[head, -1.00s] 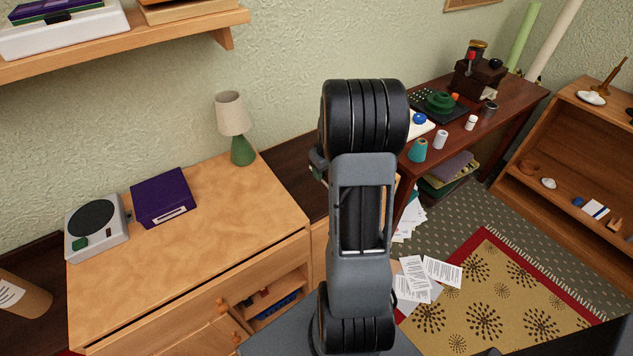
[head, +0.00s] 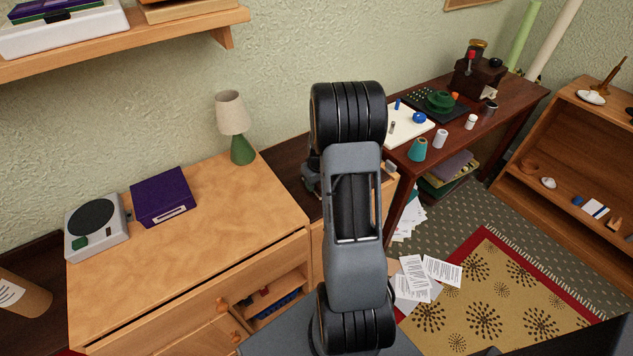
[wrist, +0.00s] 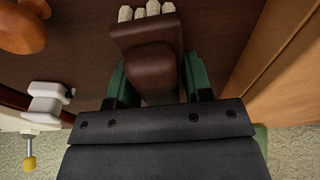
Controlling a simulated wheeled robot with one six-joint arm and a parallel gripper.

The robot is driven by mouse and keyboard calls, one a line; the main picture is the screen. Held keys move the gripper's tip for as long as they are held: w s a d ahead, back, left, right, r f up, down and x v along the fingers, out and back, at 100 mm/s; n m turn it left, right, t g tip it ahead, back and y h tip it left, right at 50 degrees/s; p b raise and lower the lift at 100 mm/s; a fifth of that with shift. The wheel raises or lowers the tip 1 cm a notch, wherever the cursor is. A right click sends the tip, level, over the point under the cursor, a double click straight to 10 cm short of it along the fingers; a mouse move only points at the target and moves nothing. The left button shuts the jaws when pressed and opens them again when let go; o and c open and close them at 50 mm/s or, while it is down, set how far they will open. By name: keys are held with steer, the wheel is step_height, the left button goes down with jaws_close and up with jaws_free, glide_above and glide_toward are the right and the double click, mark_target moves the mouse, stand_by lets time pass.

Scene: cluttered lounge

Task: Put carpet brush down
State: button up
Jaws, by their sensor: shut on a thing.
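The carpet brush (wrist: 146,37) is a dark brown block with pale bristle tufts at its far end in the wrist view. My gripper (wrist: 155,82) is shut on it, with the green fingers on either side of its body. A dark brown wooden surface (wrist: 80,45) lies beyond the brush. I cannot tell whether the brush touches it. In the head view my arm hides the brush and most of my gripper, in front of the dark wooden top (head: 285,166).
In the wrist view, an orange-brown rounded object (wrist: 22,28) and a white clamp-like object (wrist: 45,103) are left; a wooden panel (wrist: 255,65) is close right. In the head view, a lamp (head: 236,125) and purple box (head: 162,195) stand on the light cabinet (head: 200,250).

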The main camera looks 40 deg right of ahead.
steer(key=shift+f, duration=0.15)
steer(key=o, duration=1.2)
steer(key=r, duration=0.3)
steer(key=s+r, duration=0.1)
steer(key=r, duration=0.7)
steer(key=shift+s+r, duration=0.15)
steer(key=shift+s, duration=0.15)
steer(key=s+a+r, duration=0.2)
steer(key=s+a, duration=0.2)
steer(key=a, duration=0.3)
steer(key=s+a+r+t, duration=0.1)
steer(key=s+a+r, duration=0.2)
steer(key=a, duration=0.4)
steer(key=s+a+r, duration=0.3)
steer(key=s+a, duration=0.2)
steer(key=a, duration=0.3)
steer(key=shift+s+r+n+t, duration=0.2)
steer(key=shift+s+n+t, duration=0.1)
steer(key=shift+s, duration=0.1)
steer(key=shift+p, duration=0.3)
